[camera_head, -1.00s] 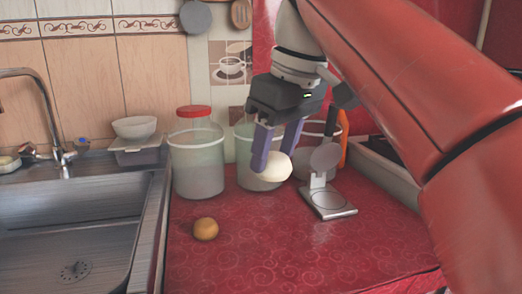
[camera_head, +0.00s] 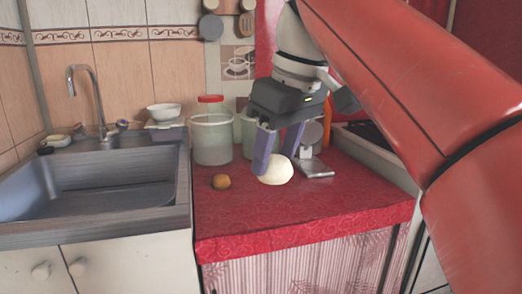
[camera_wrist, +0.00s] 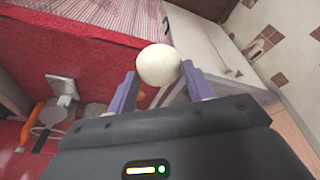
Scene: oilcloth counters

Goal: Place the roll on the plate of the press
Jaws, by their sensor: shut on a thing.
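My gripper (camera_head: 277,161) is shut on a pale, round roll (camera_head: 275,171), holding it between two purple fingers above the red counter. In the wrist view the roll (camera_wrist: 158,65) shows between the fingertips. The metal press (camera_head: 316,169) stands on the counter, behind and to the right of the roll, partly hidden by my gripper. Its flat square plate (camera_wrist: 63,86) and its raised round disc (camera_wrist: 54,113) show at the left of the wrist view. The roll is apart from the press.
A small brown ball (camera_head: 221,182) lies on the counter (camera_head: 300,215) to the left. Large lidded jars (camera_head: 212,140) stand at the back. The sink (camera_head: 100,190) is to the left. An orange object (camera_head: 327,118) stands behind the press. The counter's front is clear.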

